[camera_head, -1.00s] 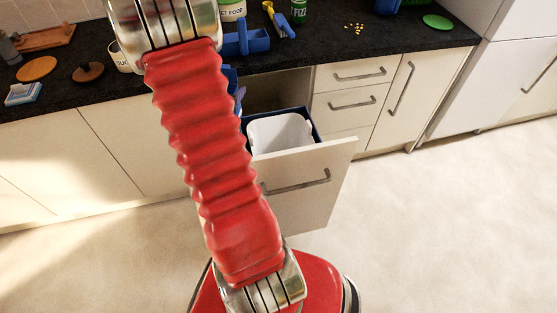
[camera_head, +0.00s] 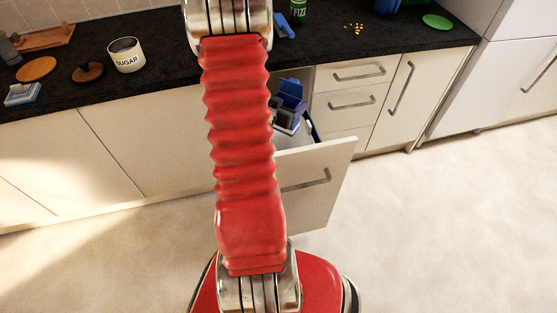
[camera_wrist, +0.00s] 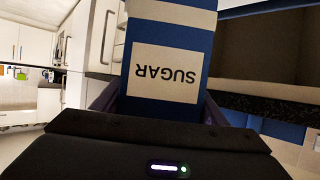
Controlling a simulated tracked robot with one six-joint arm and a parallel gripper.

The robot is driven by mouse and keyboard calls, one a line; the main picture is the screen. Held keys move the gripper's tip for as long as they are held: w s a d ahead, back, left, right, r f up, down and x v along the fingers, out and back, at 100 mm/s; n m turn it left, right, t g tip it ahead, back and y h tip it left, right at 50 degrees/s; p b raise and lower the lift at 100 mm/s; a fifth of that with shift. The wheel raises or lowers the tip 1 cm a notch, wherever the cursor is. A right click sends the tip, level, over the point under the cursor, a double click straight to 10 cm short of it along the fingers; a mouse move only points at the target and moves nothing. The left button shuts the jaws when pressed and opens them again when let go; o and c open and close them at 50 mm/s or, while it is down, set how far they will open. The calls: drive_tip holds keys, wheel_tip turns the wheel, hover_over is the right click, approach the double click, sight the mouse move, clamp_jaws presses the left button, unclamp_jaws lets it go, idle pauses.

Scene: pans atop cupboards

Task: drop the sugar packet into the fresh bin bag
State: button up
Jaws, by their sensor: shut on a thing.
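The sugar packet, blue and white with a SUGAR label (camera_wrist: 165,72), fills the middle of the wrist view, with the label upside down. My gripper (camera_wrist: 158,100) is shut on it, one finger showing at each side. In the head view my gripper (camera_head: 290,92) is over the pulled-out bin drawer (camera_head: 318,170), partly behind my arm. The fresh bin bag (camera_head: 292,135) lines the bin in that drawer; only a small pale part of it shows. How far the packet is above or inside the bag cannot be told.
A dark counter runs behind the drawer. A sugar tin (camera_head: 126,56), a brown lid (camera_head: 88,72), a wooden disc (camera_head: 36,68), a green can (camera_head: 299,10) and a green disc (camera_head: 437,21) stand or lie on it. The floor in front is clear.

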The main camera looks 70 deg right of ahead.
sight(290, 94)
drive_tip(key=shift+f, duration=0.1)
drive_tip(key=shift+f, duration=2.9)
drive_tip(key=o, duration=1.3)
drive_tip(key=shift+r, duration=4.95)
